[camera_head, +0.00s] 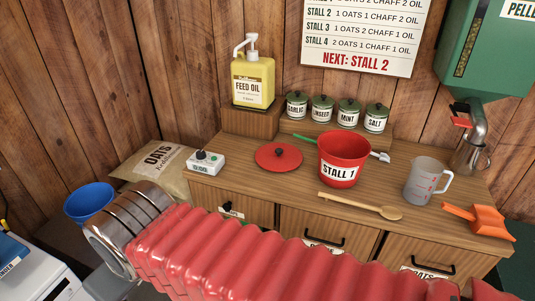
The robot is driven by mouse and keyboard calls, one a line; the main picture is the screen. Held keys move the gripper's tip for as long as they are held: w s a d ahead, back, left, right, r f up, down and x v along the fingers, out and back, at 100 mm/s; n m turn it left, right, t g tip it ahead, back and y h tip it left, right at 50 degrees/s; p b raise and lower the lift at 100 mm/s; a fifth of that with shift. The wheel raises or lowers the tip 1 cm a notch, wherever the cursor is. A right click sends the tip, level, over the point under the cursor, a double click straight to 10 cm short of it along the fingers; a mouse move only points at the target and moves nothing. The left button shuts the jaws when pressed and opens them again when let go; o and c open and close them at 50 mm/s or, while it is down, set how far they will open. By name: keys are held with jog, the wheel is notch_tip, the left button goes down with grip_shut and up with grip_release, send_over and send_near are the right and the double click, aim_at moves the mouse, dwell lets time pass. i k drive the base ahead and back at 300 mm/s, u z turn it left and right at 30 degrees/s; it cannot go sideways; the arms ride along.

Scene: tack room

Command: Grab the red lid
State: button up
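My red ribbed arm crosses the bottom of the view in front of the counter. Its metal-banded end is at the lower left, below the counter top and apart from the lid. My gripper's fingers are not visible.
A small switch box (206,162) sits left of the lid. The feed oil pump bottle (253,80) and several green-lidded jars stand behind. A wooden spoon (360,206), clear jug (427,181) and orange scoop (478,221) are to the right. Bare counter lies before the lid.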

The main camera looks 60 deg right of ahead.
aim_at(279, 157)
jog(key=z, duration=0.45)
jog(key=i, duration=0.9)
jog(key=z, duration=0.6)
